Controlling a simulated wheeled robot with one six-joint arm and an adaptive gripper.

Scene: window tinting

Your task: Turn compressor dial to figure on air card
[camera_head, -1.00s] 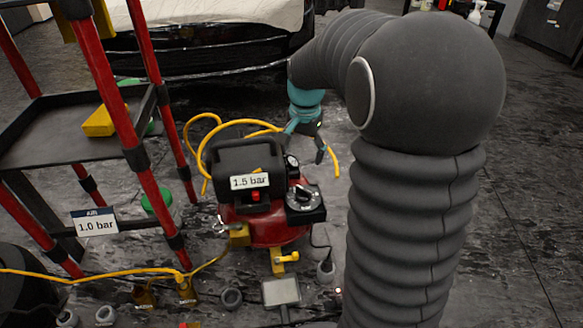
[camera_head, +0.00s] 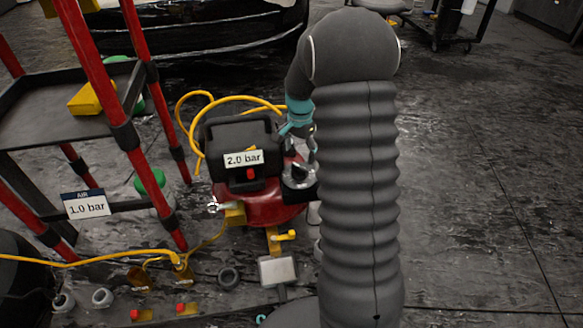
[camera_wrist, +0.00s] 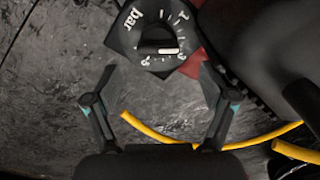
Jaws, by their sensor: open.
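The red and black compressor (camera_head: 262,208) stands on the floor with a label reading 2.0 bar (camera_head: 244,159). Its dial (camera_head: 297,177) is a round black knob on the right side, partly behind my arm. In the wrist view the dial (camera_wrist: 157,45) shows "bar", numbers and a pale pointer mark on the knob. The air card (camera_head: 86,204) hangs on the red cart and reads 1.0 bar. My gripper (camera_wrist: 159,74) is open, its fingertips on either side of the dial's near edge, apart from the knob. In the head view my gripper is mostly hidden by my arm.
A red-legged cart (camera_head: 60,125) with a dark shelf stands at the left. A yellow hose (camera_head: 205,97) loops behind the compressor, and another (camera_head: 90,259) runs along the floor. A small pedal-like plate (camera_head: 278,271) lies in front.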

